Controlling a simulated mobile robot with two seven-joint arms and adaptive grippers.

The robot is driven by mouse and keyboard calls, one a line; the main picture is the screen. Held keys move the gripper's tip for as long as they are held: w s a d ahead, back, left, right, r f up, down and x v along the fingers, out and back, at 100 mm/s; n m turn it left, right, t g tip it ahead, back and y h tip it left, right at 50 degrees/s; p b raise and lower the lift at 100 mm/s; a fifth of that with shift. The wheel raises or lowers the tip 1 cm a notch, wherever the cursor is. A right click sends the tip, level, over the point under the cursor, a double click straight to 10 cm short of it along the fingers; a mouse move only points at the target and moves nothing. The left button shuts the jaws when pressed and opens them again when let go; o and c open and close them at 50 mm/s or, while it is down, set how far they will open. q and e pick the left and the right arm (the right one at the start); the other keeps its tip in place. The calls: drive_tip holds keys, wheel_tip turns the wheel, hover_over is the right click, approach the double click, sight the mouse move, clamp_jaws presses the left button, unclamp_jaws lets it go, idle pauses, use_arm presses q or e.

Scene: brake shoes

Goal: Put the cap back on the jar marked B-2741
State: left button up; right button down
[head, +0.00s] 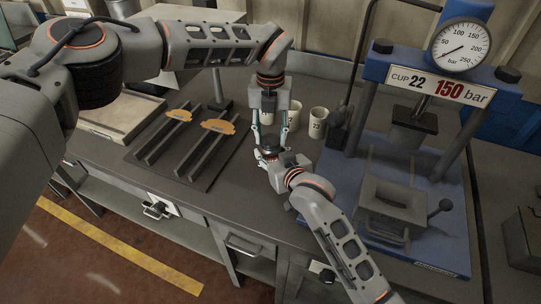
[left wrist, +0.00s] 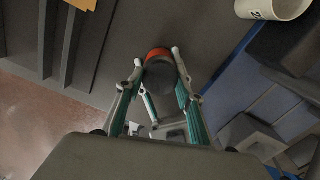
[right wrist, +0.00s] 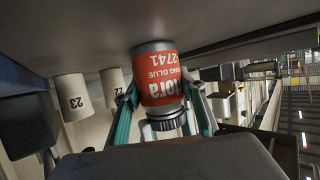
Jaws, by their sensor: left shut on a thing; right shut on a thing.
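The jar (right wrist: 158,75) has a red label reading 2741 and shows upside down in the right wrist view. My right gripper (right wrist: 163,100) is shut on the jar from the side. A dark ribbed cap (right wrist: 168,122) is at the jar's mouth end; I cannot tell whether it is fully seated. In the left wrist view the dark cap (left wrist: 165,77) covers most of the red jar (left wrist: 158,54). My left gripper (left wrist: 160,62) points down from above and is shut on the cap. In the head view my left gripper (head: 270,139) and right gripper (head: 270,158) meet, mostly hiding the jar.
A cup marked 23 (head: 317,123) and other pale cups stand close behind my grippers. A blue press (head: 440,190) with a gauge (head: 461,48) stands at right. Dark rails with orange pieces (head: 218,126) lie on a mat at left.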

use_arm(q)
drive_tip(key=m, duration=0.5)
drive_tip(key=shift+m, duration=0.3)
drive_tip(key=m, duration=2.1)
drive_tip(key=shift+f, duration=0.1)
drive_tip(key=o, duration=1.2)
drive_tip(key=shift+o, duration=0.2)
drive_tip(key=shift+r, duration=2.3)
